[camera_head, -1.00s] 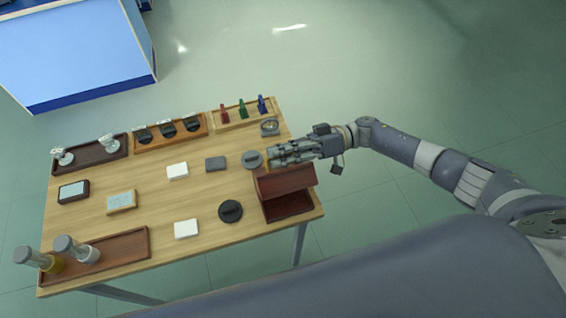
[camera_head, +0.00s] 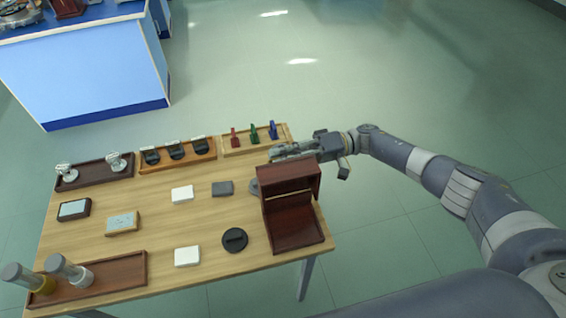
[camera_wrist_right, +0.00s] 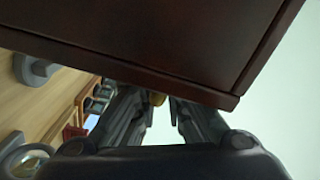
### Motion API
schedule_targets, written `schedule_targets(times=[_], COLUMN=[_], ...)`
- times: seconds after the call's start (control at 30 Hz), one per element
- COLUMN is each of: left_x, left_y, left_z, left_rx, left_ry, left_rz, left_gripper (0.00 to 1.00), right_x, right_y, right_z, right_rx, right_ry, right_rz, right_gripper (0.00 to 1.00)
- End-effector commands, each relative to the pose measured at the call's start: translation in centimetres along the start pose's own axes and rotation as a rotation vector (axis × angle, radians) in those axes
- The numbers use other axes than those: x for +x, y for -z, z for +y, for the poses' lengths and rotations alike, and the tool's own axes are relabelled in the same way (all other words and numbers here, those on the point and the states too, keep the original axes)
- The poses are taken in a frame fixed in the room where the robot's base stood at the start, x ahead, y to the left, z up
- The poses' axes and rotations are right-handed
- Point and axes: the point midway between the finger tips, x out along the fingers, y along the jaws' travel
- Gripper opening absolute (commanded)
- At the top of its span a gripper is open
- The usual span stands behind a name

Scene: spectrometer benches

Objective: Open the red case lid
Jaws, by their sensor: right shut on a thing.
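The red case (camera_head: 296,230) is a dark red-brown box at the right end of the wooden table. Its lid (camera_head: 289,179) is raised, standing up at the far side of the base, and the inside shows in the head view. My right gripper (camera_head: 285,154) is behind the lid's upper edge in the head view. In the right wrist view the lid (camera_wrist_right: 170,35) fills the top, and my right gripper (camera_wrist_right: 160,98) has its fingertips at the lid's edge, with a small brassy piece between them. The fingertips are partly hidden by the lid. My left gripper is not in view.
On the wooden table (camera_head: 160,225) are white blocks (camera_head: 187,256), a black round piece (camera_head: 235,240) and a grey block (camera_head: 222,188). Trays stand along the back, one with red, green and blue pieces (camera_head: 253,134). A tray with two cylinders (camera_head: 115,276) is at front left.

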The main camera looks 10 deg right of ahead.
Motion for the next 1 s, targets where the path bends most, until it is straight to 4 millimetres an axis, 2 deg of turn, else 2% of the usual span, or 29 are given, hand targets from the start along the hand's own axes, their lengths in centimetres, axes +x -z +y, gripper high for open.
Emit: schedule_targets(times=[0.03, 0.13, 1.0], left_x=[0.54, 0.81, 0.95], left_y=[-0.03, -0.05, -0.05], left_z=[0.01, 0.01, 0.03], left_rx=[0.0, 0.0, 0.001], left_ry=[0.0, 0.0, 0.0], left_rz=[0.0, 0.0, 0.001], left_gripper=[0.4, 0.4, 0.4], right_x=[-0.28, -0.28, -0.18], right_y=[0.47, 0.48, 0.02], right_z=[1.07, 1.34, 1.84], right_rx=[-0.01, -0.008, 0.0], right_ry=[-0.019, -0.019, -0.024], right_rz=[0.028, 0.028, 0.02], right_gripper=[0.0, 0.0, 0.0])
